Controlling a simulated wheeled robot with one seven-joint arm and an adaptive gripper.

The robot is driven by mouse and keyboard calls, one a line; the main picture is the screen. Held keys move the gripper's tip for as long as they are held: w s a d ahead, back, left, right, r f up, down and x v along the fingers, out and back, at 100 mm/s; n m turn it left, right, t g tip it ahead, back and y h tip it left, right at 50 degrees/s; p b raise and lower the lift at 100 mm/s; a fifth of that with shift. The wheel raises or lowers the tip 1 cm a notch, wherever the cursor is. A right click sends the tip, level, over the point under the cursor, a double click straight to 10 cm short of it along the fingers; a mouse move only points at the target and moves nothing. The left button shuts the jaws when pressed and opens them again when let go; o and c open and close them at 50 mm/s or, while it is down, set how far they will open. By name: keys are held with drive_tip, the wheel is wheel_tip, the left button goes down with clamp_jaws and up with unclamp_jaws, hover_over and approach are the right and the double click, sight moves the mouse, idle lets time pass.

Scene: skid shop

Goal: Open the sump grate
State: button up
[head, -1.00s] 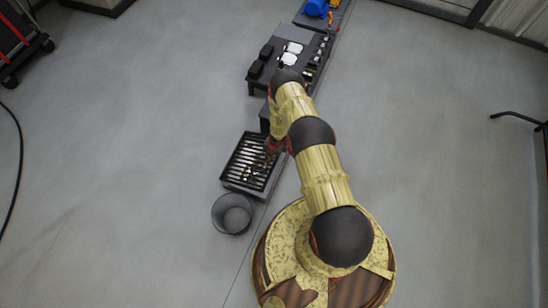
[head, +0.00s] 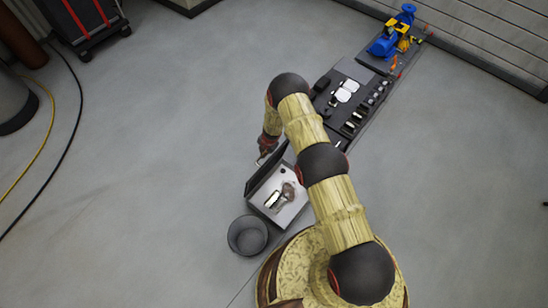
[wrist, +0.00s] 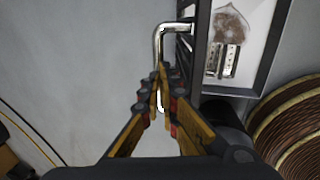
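The sump grate (head: 264,172) stands swung up, roughly on edge, along the left side of the sump box (head: 298,214). The box lies uncovered, with a pale floor, a brown stain and small metallic parts inside. In the wrist view the grate (wrist: 186,50) shows nearly edge-on, left of the box's open inside (wrist: 243,42). A bent chrome handle (wrist: 157,42) sticks out from its left face. My gripper (wrist: 162,76) has its fingertips closed together around the handle bar. In the head view my gripper (head: 265,152) is at the grate's upper left, partly hidden by my arm.
A dark round bucket (head: 248,236) stands just in front of the box. A black bench with small parts (head: 348,95) and a blue pump (head: 388,42) stand beyond it. A cart (head: 85,22) and cables (head: 78,125) are at far left. The floor left of the grate is clear.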

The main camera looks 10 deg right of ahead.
sight(270, 158)
drive_tip(key=shift+o, duration=0.5)
drive_tip(key=s+d+f, duration=0.2)
drive_tip(key=s, duration=0.1)
drive_tip(key=shift+s+f, duration=0.15)
drive_tip(key=shift+f, duration=0.25)
drive_tip(key=shift+o, duration=0.6)
drive_tip(key=shift+d+f, duration=0.2)
drive_tip(key=shift+d, duration=0.05)
drive_tip(key=shift+o, duration=1.4)
drive_tip(key=shift+w+d+r, duration=0.1)
drive_tip(key=shift+w+d, duration=0.1)
drive_tip(key=shift+w, duration=0.05)
drive_tip(key=shift+w+a+r, duration=0.1)
drive_tip(key=shift+w, duration=0.05)
drive_tip(key=shift+w+a+r, duration=0.15)
drive_tip(key=shift+a+r, duration=0.05)
drive_tip(key=shift+a, duration=0.05)
